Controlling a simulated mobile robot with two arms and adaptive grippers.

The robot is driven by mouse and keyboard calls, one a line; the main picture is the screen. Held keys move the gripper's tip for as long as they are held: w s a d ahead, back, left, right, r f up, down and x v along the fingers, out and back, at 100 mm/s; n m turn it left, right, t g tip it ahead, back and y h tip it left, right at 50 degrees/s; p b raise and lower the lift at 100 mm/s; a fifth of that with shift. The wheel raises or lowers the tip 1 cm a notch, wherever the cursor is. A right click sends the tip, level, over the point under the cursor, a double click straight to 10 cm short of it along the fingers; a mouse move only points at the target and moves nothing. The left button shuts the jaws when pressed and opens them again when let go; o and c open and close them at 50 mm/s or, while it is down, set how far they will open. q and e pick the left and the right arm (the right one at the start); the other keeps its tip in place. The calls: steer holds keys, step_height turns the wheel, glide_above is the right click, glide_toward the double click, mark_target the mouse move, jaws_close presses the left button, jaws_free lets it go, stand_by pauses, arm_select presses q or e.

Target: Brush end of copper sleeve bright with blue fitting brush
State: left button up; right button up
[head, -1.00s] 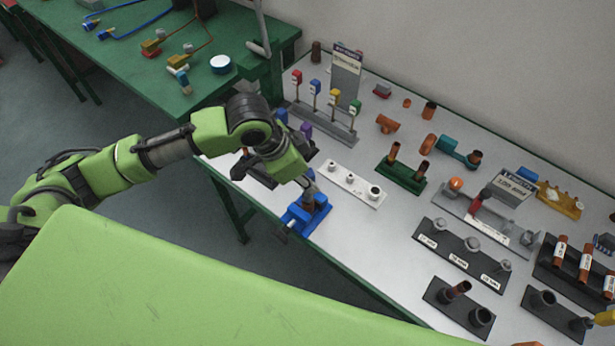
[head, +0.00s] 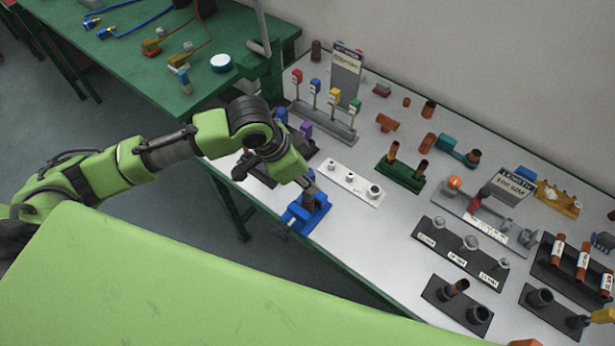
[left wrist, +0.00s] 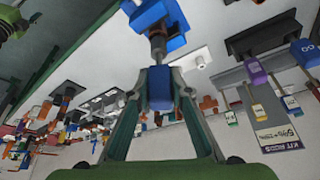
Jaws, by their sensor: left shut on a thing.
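My left gripper (head: 312,188) is over the blue clamp block (head: 305,215) at the front edge of the bench. In the left wrist view its fingers (left wrist: 160,98) are shut on a blue brush handle (left wrist: 160,80). A short narrow grey-brown part (left wrist: 158,46) lies between the handle and the blue block (left wrist: 158,18), in line with both. I cannot tell there where brush ends and copper sleeve begins. In the head view the gripper hides most of the brush and the sleeve's end. My right gripper is not in view.
A white holder (head: 352,184) stands right of the clamp. A green holder with two copper tubes (head: 402,177) and black racks (head: 460,255) stand farther right.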

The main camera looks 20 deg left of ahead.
arm_select(q)
steer(key=shift+f+b, duration=0.3)
steer(key=shift+f, duration=1.15)
